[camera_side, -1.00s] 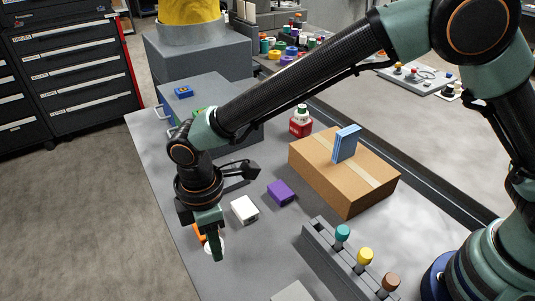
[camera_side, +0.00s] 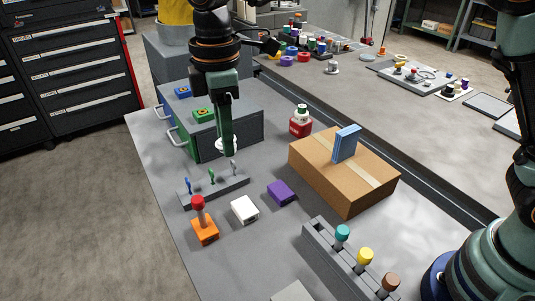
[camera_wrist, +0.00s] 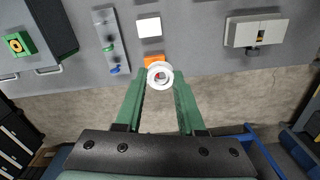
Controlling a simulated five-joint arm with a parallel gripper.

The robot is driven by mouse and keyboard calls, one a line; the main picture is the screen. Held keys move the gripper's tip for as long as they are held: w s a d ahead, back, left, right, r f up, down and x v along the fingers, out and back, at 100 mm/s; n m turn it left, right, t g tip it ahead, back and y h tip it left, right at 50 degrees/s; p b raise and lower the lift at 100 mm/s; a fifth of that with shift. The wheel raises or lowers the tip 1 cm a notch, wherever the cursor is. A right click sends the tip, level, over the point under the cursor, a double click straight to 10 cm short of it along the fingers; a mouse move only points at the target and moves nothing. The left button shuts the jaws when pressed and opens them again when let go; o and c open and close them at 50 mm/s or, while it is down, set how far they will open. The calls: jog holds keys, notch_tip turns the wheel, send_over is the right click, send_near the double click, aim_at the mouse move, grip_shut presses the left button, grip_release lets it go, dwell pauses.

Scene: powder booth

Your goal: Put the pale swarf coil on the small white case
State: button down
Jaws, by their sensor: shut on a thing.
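My gripper (camera_side: 227,146) is shut on the pale swarf coil (camera_side: 222,146), a white ring held in the air. In the wrist view, the coil (camera_wrist: 160,75) sits between the tips of the two green fingers. The small white case (camera_side: 244,209) lies on the grey bench, lower and nearer the camera than the gripper in the side view. It also shows in the wrist view (camera_wrist: 148,25), beyond the fingertips. The coil is apart from the case. In the side view the fingers hide part of the coil.
An orange case (camera_side: 204,232) with a red-topped peg stands left of the white case; a purple case (camera_side: 281,191) lies right. A rack with small pegs (camera_side: 212,188) is behind. A cardboard box (camera_side: 345,185) and a grey rack with coloured knobs (camera_side: 340,262) stand right.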

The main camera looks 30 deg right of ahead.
jog(key=w+d, duration=0.2)
jog(key=d, duration=0.2)
send_over(245, 207)
notch_tip(245, 207, down, 14)
jog(key=shift+f, duration=2.6)
jog(key=shift+f, duration=0.1)
jog(key=c, duration=0.5)
grip_release()
